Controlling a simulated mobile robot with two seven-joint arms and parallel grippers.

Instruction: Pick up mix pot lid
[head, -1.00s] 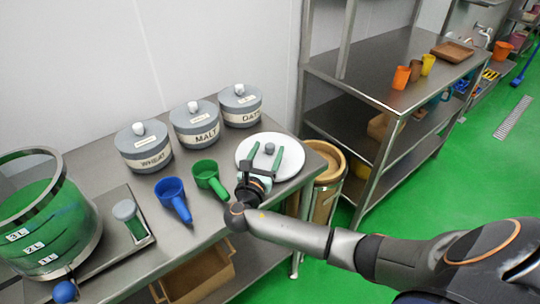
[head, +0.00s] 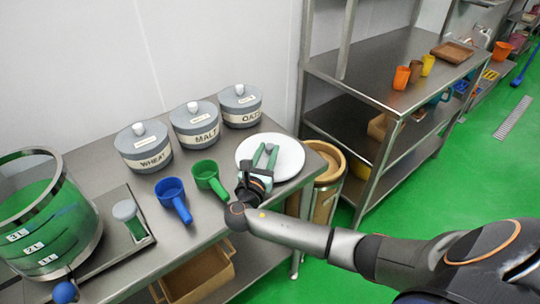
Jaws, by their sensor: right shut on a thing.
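The mix pot lid (head: 288,152) is a round white disc with a grey knob in its middle. It lies at the right end of the steel table, and I cannot tell if it is lifted at all. My right gripper (head: 265,153) is over the lid with its green fingers shut on the knob, which is mostly hidden between them. The mix pot (head: 45,215) is a clear vessel with litre marks and green showing through it, at the left. My left gripper is not in view.
Grey canisters marked wheat (head: 144,150), malt (head: 195,125) and oats (head: 240,106) stand along the wall. A blue scoop (head: 173,196) and a green scoop (head: 208,175) lie left of my right gripper. A bin (head: 326,175) stands beyond the table's right end.

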